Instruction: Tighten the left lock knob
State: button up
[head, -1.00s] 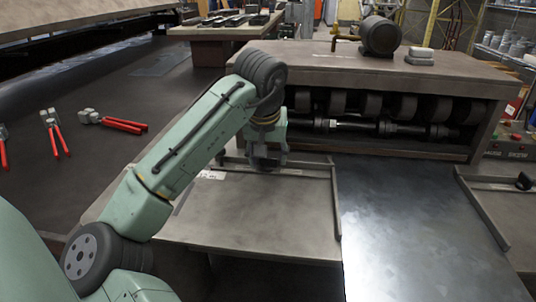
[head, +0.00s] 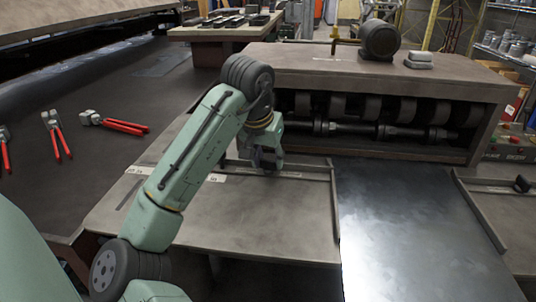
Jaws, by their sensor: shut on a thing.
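My gripper (head: 266,164) points down at the back of the left side of the machine's table, at the left guide bar (head: 305,176). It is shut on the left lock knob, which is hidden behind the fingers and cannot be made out. A matching dark knob (head: 522,183) stands on the right guide (head: 497,228), clear of my arm.
A metal sheet (head: 400,230) lies between the guides, in front of the rollers (head: 370,107). A scale strip (head: 135,170) runs along the table behind my arm. Red-handled tools (head: 122,126) lie on the dark surface at left.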

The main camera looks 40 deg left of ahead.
dwell(0.3)
jog(key=o, duration=1.1)
jog(key=shift+o, duration=0.2)
jog(key=shift+r, duration=0.15)
jog(key=v, duration=1.1)
jog(key=shift+s+r, duration=0.25)
jog(key=shift+r, duration=0.1)
jog(key=shift+c, duration=0.2)
